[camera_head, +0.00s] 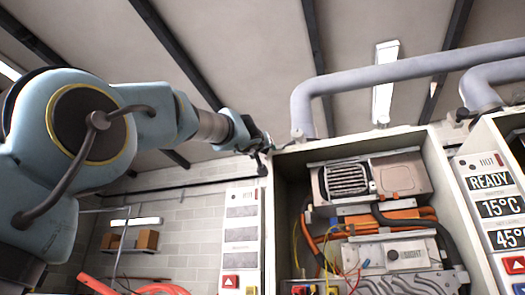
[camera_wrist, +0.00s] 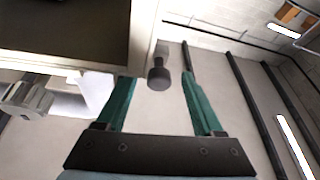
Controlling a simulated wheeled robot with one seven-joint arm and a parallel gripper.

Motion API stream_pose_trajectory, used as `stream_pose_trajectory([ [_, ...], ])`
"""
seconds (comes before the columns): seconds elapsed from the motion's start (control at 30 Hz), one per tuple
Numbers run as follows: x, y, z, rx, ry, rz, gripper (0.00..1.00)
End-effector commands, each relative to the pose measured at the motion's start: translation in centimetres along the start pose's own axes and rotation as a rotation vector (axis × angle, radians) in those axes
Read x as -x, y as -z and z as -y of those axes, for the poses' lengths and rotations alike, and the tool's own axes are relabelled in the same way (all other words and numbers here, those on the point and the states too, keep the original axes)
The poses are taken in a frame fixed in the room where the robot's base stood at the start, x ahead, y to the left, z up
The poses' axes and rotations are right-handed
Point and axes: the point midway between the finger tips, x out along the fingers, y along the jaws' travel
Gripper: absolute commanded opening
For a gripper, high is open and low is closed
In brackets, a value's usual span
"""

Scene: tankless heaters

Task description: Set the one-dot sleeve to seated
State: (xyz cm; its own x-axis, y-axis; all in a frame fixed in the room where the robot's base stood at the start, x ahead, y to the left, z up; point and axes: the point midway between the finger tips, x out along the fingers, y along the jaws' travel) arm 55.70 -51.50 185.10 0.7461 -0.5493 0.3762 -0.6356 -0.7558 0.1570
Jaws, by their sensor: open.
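I cannot make out a dot mark on any part, so the one-dot sleeve is not identified for certain. In the wrist view a short dark cylinder (camera_wrist: 158,74) on a stem sticks out beside the cabinet edge. It lies in the picture between the two teal fingers of my gripper (camera_wrist: 159,88), which are apart. I cannot tell how deep it is between them, and no contact shows. In the head view my gripper (camera_head: 264,146) is at the upper left corner of the open heater cabinet (camera_head: 269,200). A small fitting (camera_head: 298,134) shows on the cabinet top there.
A thick grey pipe (camera_head: 400,71) rises from the cabinet top and bends right. The cabinet holds orange hoses (camera_head: 400,214) and wiring. A panel with a red button (camera_head: 230,281) is at left.

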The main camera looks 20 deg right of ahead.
Motion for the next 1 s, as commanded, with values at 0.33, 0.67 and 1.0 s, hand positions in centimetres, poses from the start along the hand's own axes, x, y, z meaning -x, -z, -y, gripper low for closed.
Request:
stream_pose_trajectory([
  [0.33, 3.7, -0.3, 0.1, 0.001, -0.001, -0.004, 0.69],
  [0.67, 9.6, -0.3, 0.0, -0.001, -0.001, -0.001, 0.69],
  [1.0, 10.9, 0.0, 0.0, 0.0, 0.0, 0.001, 0.69],
])
